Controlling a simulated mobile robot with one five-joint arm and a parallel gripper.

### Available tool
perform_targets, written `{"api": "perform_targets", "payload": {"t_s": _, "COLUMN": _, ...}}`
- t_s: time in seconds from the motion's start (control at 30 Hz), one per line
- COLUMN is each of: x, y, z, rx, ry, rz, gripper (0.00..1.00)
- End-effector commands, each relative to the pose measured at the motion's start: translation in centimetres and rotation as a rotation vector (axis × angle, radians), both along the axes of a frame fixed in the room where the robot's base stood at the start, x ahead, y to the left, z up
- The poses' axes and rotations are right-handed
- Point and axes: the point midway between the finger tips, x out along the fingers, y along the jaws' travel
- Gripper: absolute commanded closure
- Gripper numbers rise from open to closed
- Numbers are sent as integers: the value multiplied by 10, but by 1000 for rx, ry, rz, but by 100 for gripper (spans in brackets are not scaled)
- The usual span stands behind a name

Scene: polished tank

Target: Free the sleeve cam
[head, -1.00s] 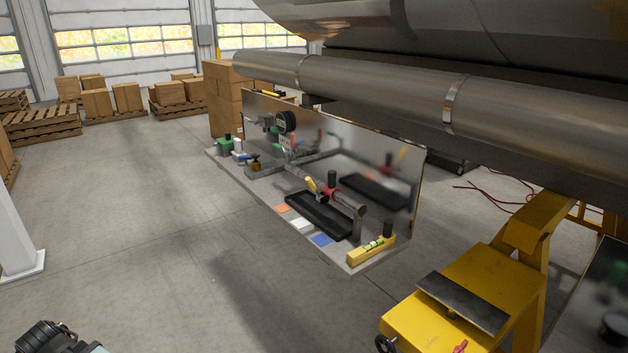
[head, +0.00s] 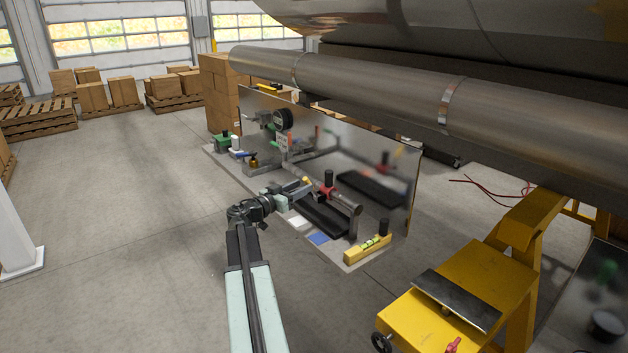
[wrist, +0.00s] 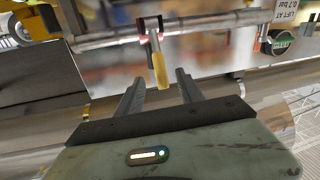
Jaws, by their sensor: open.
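The sleeve cam is a red collar (head: 328,192) on a grey horizontal pipe, with a dark upright knob in the head view. In the wrist view its red-and-dark collar (wrist: 151,26) sits on the pipe and a lever with a yellow grip (wrist: 159,70) sticks out toward me. My gripper (wrist: 158,80) is open, with its two fingers either side of the yellow grip's end. I cannot tell how deep the grip lies between them. In the head view my gripper (head: 305,188) is left of the collar and hides most of the lever.
A black tray (head: 322,217) lies under the pipe, before a shiny upright panel (head: 390,160). A yellow level (head: 368,248) is at the shelf's near end. A gauge (head: 283,118) and a "LIFT AT 0.7 bar" sign (wrist: 293,10) are nearby. A large pipe (head: 400,90) runs overhead.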

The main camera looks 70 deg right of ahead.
Motion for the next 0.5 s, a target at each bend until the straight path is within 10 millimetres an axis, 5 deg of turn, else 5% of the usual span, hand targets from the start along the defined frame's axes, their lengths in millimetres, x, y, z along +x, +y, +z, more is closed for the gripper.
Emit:
{"api": "perform_targets", "payload": {"t_s": 0.33, "x": -21, "y": -55, "z": 0, "rx": 2, "ry": 0, "rz": -1, "gripper": 56}}
{"api": "perform_targets", "payload": {"t_s": 0.5, "x": -27, "y": -67, "z": 0, "rx": 2, "ry": 0, "rz": 1, "gripper": 56}}
